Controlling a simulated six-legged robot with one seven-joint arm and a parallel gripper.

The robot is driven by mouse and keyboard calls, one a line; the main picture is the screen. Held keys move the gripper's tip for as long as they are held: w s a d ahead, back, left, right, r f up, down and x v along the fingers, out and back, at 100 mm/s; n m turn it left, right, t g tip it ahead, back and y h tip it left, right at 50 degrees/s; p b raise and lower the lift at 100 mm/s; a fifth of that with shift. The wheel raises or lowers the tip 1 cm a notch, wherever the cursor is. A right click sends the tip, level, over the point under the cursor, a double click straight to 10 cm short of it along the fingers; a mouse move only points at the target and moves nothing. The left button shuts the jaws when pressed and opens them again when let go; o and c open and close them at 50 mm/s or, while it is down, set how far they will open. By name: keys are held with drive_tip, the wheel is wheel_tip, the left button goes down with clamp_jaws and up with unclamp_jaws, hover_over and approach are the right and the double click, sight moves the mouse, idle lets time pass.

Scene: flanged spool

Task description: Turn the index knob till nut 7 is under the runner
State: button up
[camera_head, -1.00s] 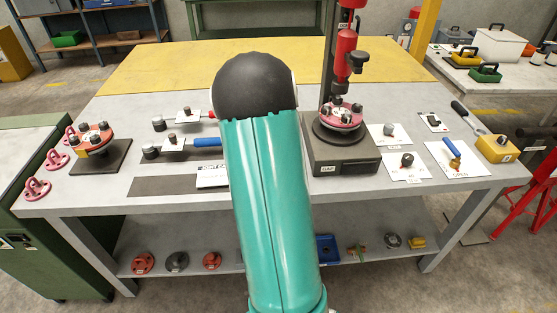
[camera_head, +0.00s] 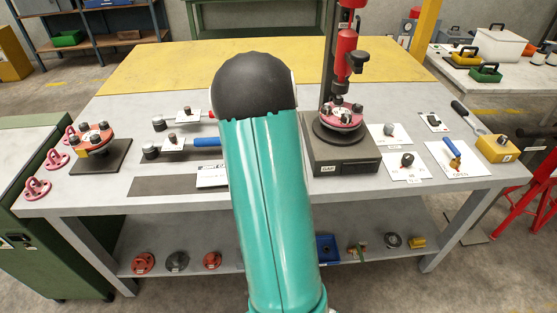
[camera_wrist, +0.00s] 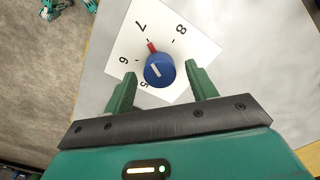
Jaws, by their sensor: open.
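The blue index knob (camera_wrist: 159,71) stands on a white plate (camera_wrist: 190,50) with the printed numbers 5, 6, 7 and 8, in the wrist view. A red mark at the knob's edge points close to the 7. My gripper (camera_wrist: 161,85) is open, with one green finger on each side of the knob and visible gaps to it. In the head view my arm hides the gripper and this knob. The pink spool flange (camera_head: 341,115) with several dark nuts sits on the grey station. The red runner (camera_head: 341,68) is above it; which nut is under it is too small to read.
A second red flange with dark nuts (camera_head: 93,137) stands at the left of the bench. Other knobs on white plates, including a dark knob (camera_head: 407,160), lie right of the station. A yellow block (camera_head: 497,148) is near the right edge.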

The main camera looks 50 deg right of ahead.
wheel_tip(320, 180, up, 14)
drive_tip(key=shift+f, duration=0.2)
idle(0.6)
